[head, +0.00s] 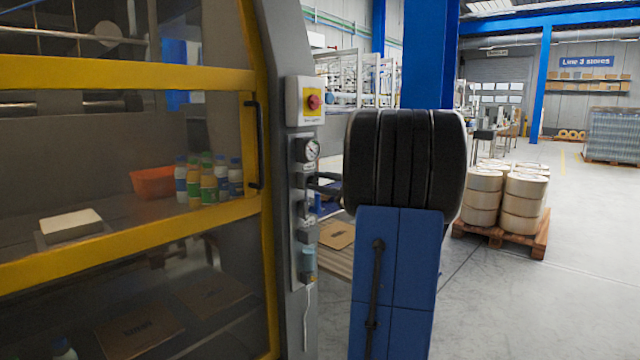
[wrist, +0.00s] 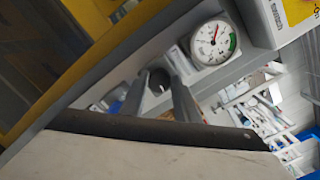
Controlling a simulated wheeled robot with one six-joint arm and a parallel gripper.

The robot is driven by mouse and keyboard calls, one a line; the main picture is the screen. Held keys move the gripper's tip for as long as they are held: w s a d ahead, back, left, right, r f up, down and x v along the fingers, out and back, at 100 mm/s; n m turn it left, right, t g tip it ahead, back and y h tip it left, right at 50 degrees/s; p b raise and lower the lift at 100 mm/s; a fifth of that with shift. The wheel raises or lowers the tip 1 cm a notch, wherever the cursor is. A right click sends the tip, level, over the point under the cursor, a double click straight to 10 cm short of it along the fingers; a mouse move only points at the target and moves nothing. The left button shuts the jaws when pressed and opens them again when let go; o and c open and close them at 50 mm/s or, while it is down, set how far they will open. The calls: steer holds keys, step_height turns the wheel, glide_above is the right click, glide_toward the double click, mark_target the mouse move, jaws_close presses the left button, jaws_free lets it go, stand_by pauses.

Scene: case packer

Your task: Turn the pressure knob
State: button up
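The pressure knob (wrist: 158,78) is a small dark round piece below the gauge in the wrist view. It lies between the tips of my gripper (wrist: 160,84), whose two grey fingers are apart on either side of it. I cannot tell whether they touch it. The white pressure gauge (wrist: 213,42) has a red needle and a green band; it also shows in the head view (head: 311,150). In the head view my gripper (head: 316,183) reaches the panel just below the gauge, and the arm in front hides part of it; the knob is not clear there.
A red emergency stop button (head: 313,102) on a yellow-and-white box is above the gauge. The yellow-framed machine door (head: 130,75) with a dark handle (head: 254,145) is to the left. A pallet (head: 505,232) of rolls stands to the right, with open floor around it.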

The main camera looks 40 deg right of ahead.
steer(key=shift+m, duration=0.3)
steer(key=m, duration=1.2)
steer(key=shift+d+f+t+h, duration=0.1)
steer(key=shift+t+h, duration=0.2)
steer(key=shift+m, duration=0.4)
steer(key=o, duration=1)
steer(key=shift+o, duration=0.2)
steer(key=s+d, duration=0.1)
steer(key=s, duration=1.6)
steer(key=shift+s+d+f, duration=0.15)
steer(key=shift+d+f, duration=0.25)
steer(key=shift+f, duration=0.05)
